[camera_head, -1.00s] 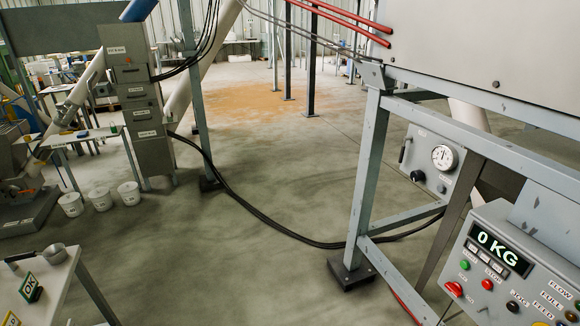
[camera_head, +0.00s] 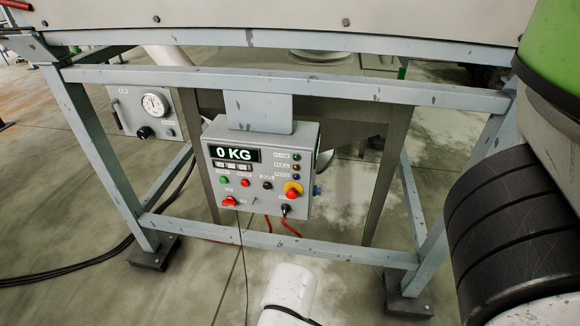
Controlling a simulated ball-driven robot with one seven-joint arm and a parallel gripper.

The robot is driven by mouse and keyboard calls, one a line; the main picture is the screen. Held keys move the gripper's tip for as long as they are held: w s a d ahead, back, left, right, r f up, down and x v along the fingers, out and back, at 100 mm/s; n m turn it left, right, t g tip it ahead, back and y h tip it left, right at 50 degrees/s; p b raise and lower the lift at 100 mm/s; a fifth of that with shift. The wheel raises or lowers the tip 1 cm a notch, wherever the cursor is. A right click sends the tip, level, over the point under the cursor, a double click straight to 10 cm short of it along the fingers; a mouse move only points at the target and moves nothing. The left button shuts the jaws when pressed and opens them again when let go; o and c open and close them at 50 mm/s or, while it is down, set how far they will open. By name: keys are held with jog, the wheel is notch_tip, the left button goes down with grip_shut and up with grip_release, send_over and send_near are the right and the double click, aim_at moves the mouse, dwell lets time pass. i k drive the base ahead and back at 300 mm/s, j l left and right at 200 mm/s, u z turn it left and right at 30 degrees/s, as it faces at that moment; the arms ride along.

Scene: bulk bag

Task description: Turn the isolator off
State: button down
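A grey control box (camera_head: 262,165) hangs on the front of a grey-blue steel frame, near the middle of the view. Its lit display (camera_head: 233,154) reads 0 KG. A red rotary handle (camera_head: 230,202) sits at the box's lower left. It looks like the isolator, but its label and exact setting are too small to read. A red button on a yellow collar (camera_head: 293,190) and a black knob (camera_head: 285,210) are at the lower right. Green, red and black buttons sit between. My gripper is not in view.
The frame's rails (camera_head: 300,83) cross above and below the box, with legs on both sides. A gauge panel (camera_head: 147,110) is behind at left. Black cables (camera_head: 95,262) lie on the floor at left. Open floor lies in front.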

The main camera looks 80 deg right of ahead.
aim_at(230, 201)
jog(key=z, duration=1.25)
